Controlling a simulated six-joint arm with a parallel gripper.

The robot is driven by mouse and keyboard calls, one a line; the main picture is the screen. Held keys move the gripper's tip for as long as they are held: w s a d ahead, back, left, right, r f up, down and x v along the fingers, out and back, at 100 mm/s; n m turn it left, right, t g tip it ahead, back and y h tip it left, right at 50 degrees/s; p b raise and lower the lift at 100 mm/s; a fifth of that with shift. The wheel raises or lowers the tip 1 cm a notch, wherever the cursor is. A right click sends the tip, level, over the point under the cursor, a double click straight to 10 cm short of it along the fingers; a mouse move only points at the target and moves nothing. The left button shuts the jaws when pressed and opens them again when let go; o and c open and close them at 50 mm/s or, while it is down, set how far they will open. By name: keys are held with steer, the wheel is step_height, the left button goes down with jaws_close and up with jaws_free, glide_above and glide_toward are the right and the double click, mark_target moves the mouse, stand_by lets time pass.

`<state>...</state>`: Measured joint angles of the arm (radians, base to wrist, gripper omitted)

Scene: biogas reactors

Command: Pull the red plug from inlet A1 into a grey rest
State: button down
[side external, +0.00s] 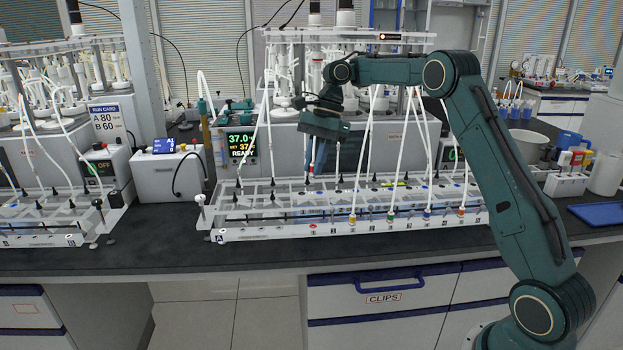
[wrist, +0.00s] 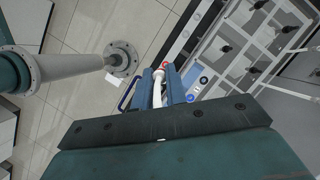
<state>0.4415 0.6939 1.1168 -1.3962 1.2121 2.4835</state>
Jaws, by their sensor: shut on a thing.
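My gripper (side external: 318,165) hangs from the arm over the left half of the white rack (side external: 262,233), fingers pointing down and above the front rail. In the wrist view, its two blue fingers (wrist: 160,90) are shut on a slim white piece with a red end, which I take as the red plug (wrist: 158,88). In the side view the plug is small and mostly hidden by the fingers. A red mark (side external: 313,226), likely inlet A1, shows on the front rail near the "A" label, with no plug visible in it. I cannot pick out a grey rest clearly.
Yellow (side external: 352,218), green (side external: 390,215), blue (side external: 427,213) and orange (side external: 461,211) plugs with white tubes stand along the rail to the right. White tubes rise behind my gripper. A readout box (side external: 241,145) stands behind the rack's left end.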

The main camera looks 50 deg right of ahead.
glide_above(277, 229)
steer(key=d, duration=0.1)
step_height(277, 229, down, 8)
steer(key=shift+s+d+r, duration=0.1)
steer(key=shift+r, duration=0.1)
steer(key=shift+f, duration=0.1)
steer(key=shift+f, duration=2.35)
steer(key=shift+f, duration=1)
stand_by(1.5)
stand_by(0.4)
steer(key=c, duration=1.3)
jaws_free()
steer(key=shift+c, duration=0.2)
steer(key=shift+r, duration=0.1)
